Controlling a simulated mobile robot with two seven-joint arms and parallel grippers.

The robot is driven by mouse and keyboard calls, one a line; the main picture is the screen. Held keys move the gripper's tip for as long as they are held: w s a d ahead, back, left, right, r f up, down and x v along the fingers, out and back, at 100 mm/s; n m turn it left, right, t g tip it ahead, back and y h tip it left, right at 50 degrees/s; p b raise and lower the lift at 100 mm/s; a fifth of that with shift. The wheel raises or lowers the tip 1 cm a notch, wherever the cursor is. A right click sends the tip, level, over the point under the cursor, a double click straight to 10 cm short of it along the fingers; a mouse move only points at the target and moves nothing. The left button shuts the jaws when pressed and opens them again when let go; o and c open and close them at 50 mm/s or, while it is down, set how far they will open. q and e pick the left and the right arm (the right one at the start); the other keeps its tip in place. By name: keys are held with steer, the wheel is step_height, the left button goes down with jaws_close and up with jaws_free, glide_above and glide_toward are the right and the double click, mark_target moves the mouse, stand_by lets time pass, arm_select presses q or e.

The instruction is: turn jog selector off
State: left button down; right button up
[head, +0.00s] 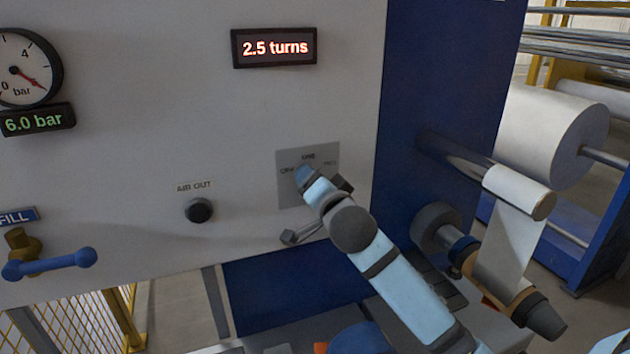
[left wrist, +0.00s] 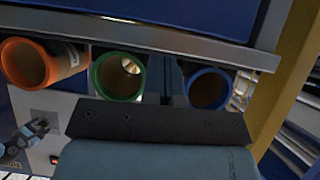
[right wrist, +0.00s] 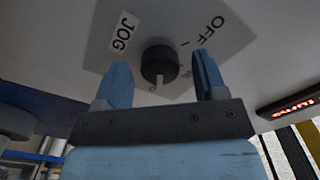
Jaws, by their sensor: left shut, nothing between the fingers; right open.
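The jog selector is a dark round knob (right wrist: 158,64) on a grey square plate (head: 322,158) on the pale panel. In the right wrist view the words OFF and JOG show at the plate's upper right and upper left. A pale mark on the knob faces the bottom of that view, away from both words. My right gripper (right wrist: 160,88) is open, with its blue fingers on either side of the knob. I cannot tell whether they touch it. In the head view my right gripper (head: 304,174) hides the knob. My left gripper (left wrist: 167,78) is shut and empty.
An AIR OUT button (head: 198,210) and a blue-handled valve (head: 50,263) are left of the plate. A display (head: 274,48) reads 2.5 turns. Film rollers (head: 555,135) stand at right. Orange, green (left wrist: 118,76) and blue tubes are near my left gripper.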

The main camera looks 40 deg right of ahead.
steer(key=shift+w, duration=0.15)
steer(key=c, duration=0.9)
